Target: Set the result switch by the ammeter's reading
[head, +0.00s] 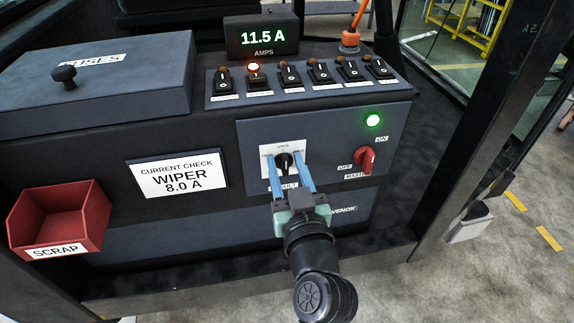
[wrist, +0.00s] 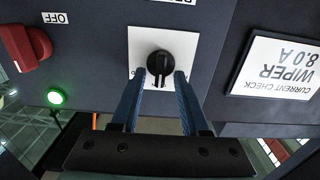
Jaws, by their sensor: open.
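The ammeter (head: 262,36) at the back reads 11.5 A. A white card (head: 177,175) reads "CURRENT CHECK WIPER 8.0 A"; it also shows upside down in the wrist view (wrist: 281,68). The result switch (head: 284,161) is a black knob on a white plate, with OPEN at the top; its side labels are mostly hidden by my fingers. In the wrist view the knob (wrist: 160,68) stands upright, its bar in line with the OPEN side. My gripper (head: 287,170) is open, its blue fingers on either side of the knob; contact cannot be told.
A row of several toggle switches (head: 289,77) sits below the ammeter, the second with its lamp lit. The red master knob (head: 366,159) and a lit green lamp (head: 373,120) are to the right. A red scrap bin (head: 88,215) and fuse box (head: 130,100) are left.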

